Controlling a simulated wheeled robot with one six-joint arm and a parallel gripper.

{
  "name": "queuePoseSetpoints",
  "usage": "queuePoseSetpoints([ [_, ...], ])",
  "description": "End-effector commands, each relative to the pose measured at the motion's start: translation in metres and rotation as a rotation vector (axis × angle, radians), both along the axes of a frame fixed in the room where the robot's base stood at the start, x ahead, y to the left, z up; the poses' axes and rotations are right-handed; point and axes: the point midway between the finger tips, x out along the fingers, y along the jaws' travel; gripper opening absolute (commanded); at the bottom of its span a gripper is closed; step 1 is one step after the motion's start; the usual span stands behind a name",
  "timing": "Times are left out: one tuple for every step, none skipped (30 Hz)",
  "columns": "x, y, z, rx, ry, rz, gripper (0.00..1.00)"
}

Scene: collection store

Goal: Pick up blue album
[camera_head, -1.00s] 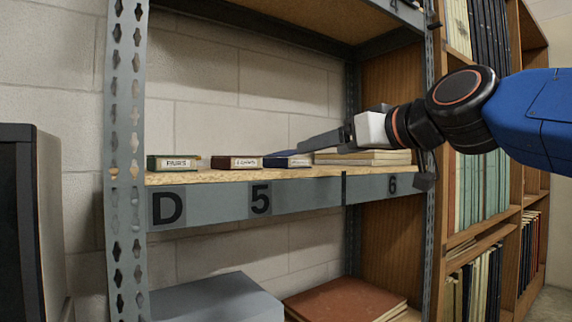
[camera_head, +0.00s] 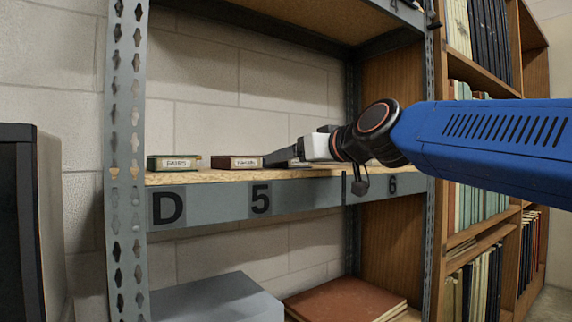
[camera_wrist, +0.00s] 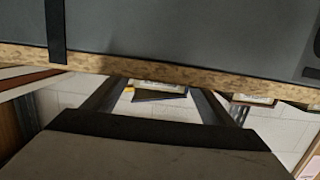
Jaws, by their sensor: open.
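The blue album lies on the shelf board, mostly hidden behind my gripper (camera_head: 282,156) in the head view. In the wrist view, a dark album (camera_wrist: 160,97) with a pale label strip appears between the two fingers, apparently the blue album. My gripper (camera_wrist: 160,88) is open, its fingers on either side of that album and pointing toward it. I cannot tell whether a finger touches it.
A dark red album (camera_head: 237,162) lies just left of my fingers, and a green album (camera_head: 174,162) farther left. The grey shelf edge (camera_head: 300,194) runs below. A metal upright (camera_head: 125,150) stands left. A wooden bookcase (camera_head: 538,130) stands right.

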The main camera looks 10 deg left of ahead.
Motion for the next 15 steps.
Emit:
queuePoseSetpoints([
  [0.004, 0.006, -0.002, -0.001, 0.001, 0.001, 0.77],
  [0.007, 0.009, -0.003, -0.001, 0.001, 0.001, 0.77],
  [0.011, 0.014, -0.005, -0.001, 0.002, 0.002, 0.77],
  [0.014, 0.017, -0.005, -0.001, 0.001, 0.001, 0.77],
  [0.016, 0.019, -0.006, -0.001, 0.001, 0.001, 0.77],
  [0.019, 0.022, -0.006, -0.001, 0.001, 0.001, 0.77],
  [0.021, 0.024, -0.007, -0.001, 0.001, 0.001, 0.77],
  [0.023, 0.026, -0.007, -0.001, 0.001, 0.001, 0.77],
  [0.024, 0.027, -0.007, 0.000, 0.000, 0.000, 0.77],
  [0.024, 0.027, -0.007, 0.000, 0.000, 0.000, 0.77],
  [0.024, 0.027, -0.006, 0.001, -0.001, 0.000, 0.77],
  [0.024, 0.027, -0.006, 0.001, -0.001, 0.000, 0.77],
  [0.024, 0.027, -0.006, 0.001, -0.001, 0.000, 0.77],
  [0.024, 0.027, -0.006, 0.001, -0.001, 0.000, 0.77],
  [0.024, 0.027, -0.006, 0.000, 0.000, 0.000, 0.77],
])
